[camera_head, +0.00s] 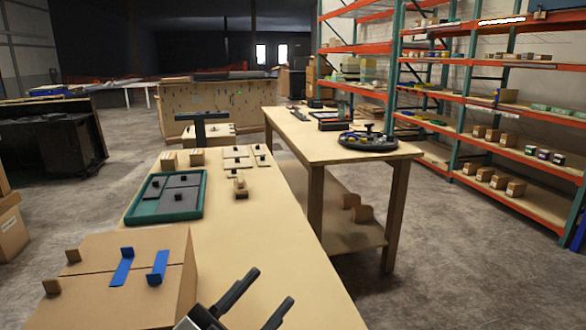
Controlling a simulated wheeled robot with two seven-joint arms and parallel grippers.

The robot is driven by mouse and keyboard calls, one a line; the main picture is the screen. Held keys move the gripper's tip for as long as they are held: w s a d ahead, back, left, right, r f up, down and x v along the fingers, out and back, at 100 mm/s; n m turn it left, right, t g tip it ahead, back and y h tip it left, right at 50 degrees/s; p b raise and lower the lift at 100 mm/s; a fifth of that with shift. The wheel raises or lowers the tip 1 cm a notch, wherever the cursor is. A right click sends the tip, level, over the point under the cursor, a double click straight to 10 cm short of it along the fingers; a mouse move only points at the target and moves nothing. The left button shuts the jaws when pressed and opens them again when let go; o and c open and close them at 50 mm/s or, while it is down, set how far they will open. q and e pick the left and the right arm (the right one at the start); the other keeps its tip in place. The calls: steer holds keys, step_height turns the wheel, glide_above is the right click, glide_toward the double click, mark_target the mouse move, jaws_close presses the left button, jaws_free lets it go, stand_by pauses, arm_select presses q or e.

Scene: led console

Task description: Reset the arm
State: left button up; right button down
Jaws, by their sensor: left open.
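My left gripper (274,283) shows at the bottom of the head view. Its two dark fingers are spread apart with nothing between them, and they point up and to the right over the near end of the light wooden table (262,240). The rest of the left arm is mostly cut off by the lower edge. My right gripper is not in view. A green tray (133,215) with grey panels and small black blocks lies on the table, beyond the gripper and to the left.
A cardboard box (105,250) with blue strips and small brown blocks stands at lower left. Small blocks and light plates (236,153) sit further back. A second table (390,153) holds a round black tray (367,142). Shelves (510,130) line the right. The table's near right part is clear.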

arm_select(q)
steer(key=s+a+f+n+y, duration=0.1)
steer(key=a+f+n+y, duration=0.25)
steer(key=f, duration=0.35)
steer(key=a+f+n+y, duration=0.2)
steer(key=f+n+y, duration=0.2)
steer(key=f+y, duration=0.15)
steer(key=s+a+f+n+g+y, duration=0.1)
steer(key=s+a+f+g+y, duration=0.1)
steer(key=s+f, duration=0.4)
steer(key=s+a+f+n+g+y, duration=0.1)
steer(key=s+f+g, duration=0.3)
steer(key=f, duration=0.6)
steer(key=shift+s+a+n+y, duration=0.4)
steer(key=shift+s+a+n, duration=0.15)
steer(key=shift+s+a, duration=0.25)
steer(key=shift+d, duration=0.1)
